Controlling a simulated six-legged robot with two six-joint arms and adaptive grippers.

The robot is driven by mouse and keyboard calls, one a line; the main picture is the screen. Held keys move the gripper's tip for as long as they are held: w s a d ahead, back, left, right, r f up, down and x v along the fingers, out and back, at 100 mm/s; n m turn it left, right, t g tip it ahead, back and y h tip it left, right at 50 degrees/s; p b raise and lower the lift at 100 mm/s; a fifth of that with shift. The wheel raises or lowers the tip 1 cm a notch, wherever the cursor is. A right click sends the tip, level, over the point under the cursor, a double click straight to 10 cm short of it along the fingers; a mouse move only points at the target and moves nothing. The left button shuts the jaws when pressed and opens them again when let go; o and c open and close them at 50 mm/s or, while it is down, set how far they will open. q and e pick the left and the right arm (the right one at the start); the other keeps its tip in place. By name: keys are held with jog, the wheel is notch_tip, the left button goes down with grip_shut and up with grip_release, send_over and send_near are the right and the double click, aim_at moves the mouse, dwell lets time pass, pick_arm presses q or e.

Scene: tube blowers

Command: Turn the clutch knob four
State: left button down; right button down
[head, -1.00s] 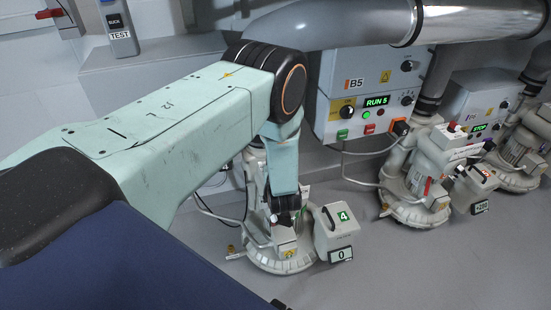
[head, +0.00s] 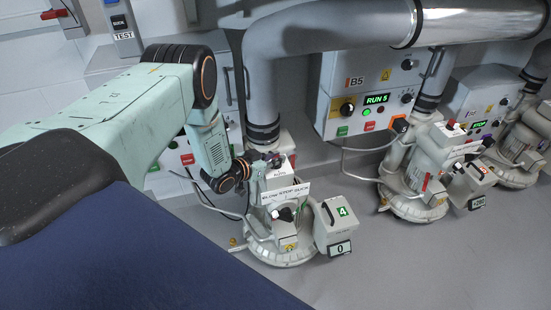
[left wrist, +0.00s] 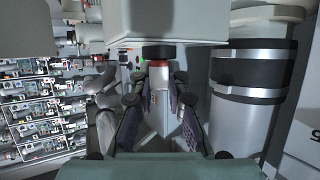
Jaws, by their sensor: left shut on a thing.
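Blower four (head: 283,238) stands on the floor, with a box marked 4 (head: 341,220) at its right side and a 0 display below. A label strip reading blow, stop, suck (head: 286,191) shows on its upper front, with a black knob (head: 287,213) below. My left gripper (head: 272,161) is at the top of this blower, beside the grey pipe. The gripper is shut on a knob there; the fingers partly hide the contact. My right gripper is not in view.
A large grey pipe (head: 262,90) rises just behind the gripper. The B5 control box (head: 365,85) hangs on the right and reads RUN 5. Other blowers (head: 420,185) stand further right. A test handset (head: 122,25) is at upper left. The floor in front is clear.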

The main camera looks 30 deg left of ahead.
pick_arm(q)
jog(key=m+h, duration=0.1)
jog(key=m+h+b, duration=0.1)
jog(key=shift+a+f+g+h, duration=0.1)
jog(key=shift+a+g+h, duration=0.1)
jog(key=shift+g+h, duration=0.2)
jog(key=shift+w+m+g+h+b, duration=0.1)
jog(key=shift+m+g+h+b, duration=0.9)
jog(key=shift+m+h, duration=0.55)
jog(key=shift+d+m, duration=0.1)
jog(key=shift+m, duration=0.35)
jog(key=shift+h, duration=0.25)
jog(key=c, duration=1.3)
grip_release()
jog(key=v, duration=1.2)
jog(key=shift+w+r, duration=0.1)
jog(key=shift+r, duration=0.2)
